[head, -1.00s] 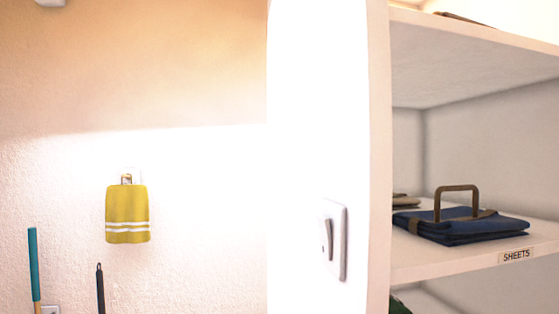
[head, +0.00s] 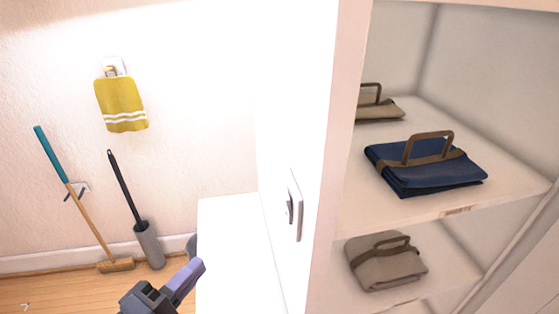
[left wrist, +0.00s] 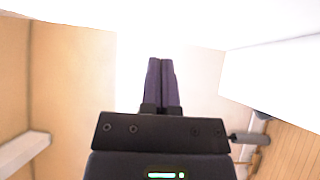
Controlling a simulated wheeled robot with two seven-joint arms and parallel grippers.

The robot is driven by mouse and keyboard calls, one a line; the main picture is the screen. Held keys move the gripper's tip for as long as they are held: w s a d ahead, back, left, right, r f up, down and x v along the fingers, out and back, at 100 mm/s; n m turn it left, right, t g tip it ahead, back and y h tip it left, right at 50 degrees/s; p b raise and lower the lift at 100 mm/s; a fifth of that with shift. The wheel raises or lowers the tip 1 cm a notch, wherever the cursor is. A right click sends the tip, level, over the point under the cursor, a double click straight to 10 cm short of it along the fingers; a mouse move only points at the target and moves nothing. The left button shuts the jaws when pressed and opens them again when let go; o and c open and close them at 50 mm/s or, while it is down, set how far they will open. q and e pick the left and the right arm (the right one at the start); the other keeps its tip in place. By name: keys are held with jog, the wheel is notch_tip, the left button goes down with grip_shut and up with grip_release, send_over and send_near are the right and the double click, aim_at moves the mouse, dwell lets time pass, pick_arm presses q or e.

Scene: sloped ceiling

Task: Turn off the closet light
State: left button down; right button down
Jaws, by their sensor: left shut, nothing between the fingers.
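The switch cannot be made out in the left wrist view. My right gripper is not in view.
A white surface (head: 228,245) stands beside my left gripper, below the switch. Shelves at right hold folded blue cloth (head: 425,165) and other folded bundles. A broom (head: 85,215), a brush in a grey holder (head: 149,245) and a yellow towel (head: 121,104) are at left.

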aim_at(286, 206)
pick_arm(q)
jog(key=shift+s+d+r+h, duration=0.15)
jog(key=shift+d+r, duration=0.05)
jog(key=shift+r, duration=0.35)
jog(key=shift+s+d+r+h, duration=0.15)
jog(key=shift+d+r, duration=0.05)
jog(key=shift+r, duration=0.35)
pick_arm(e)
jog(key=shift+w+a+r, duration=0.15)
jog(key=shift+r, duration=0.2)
pick_arm(q)
jog(key=s+d+p+x, duration=0.1)
jog(key=d+p+x, duration=0.1)
jog(key=x, duration=1.1)
jog(key=shift+s+d, duration=0.2)
jog(key=shift+s, duration=0.05)
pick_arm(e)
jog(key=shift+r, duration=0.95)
pick_arm(q)
jog(key=shift+r, duration=0.25)
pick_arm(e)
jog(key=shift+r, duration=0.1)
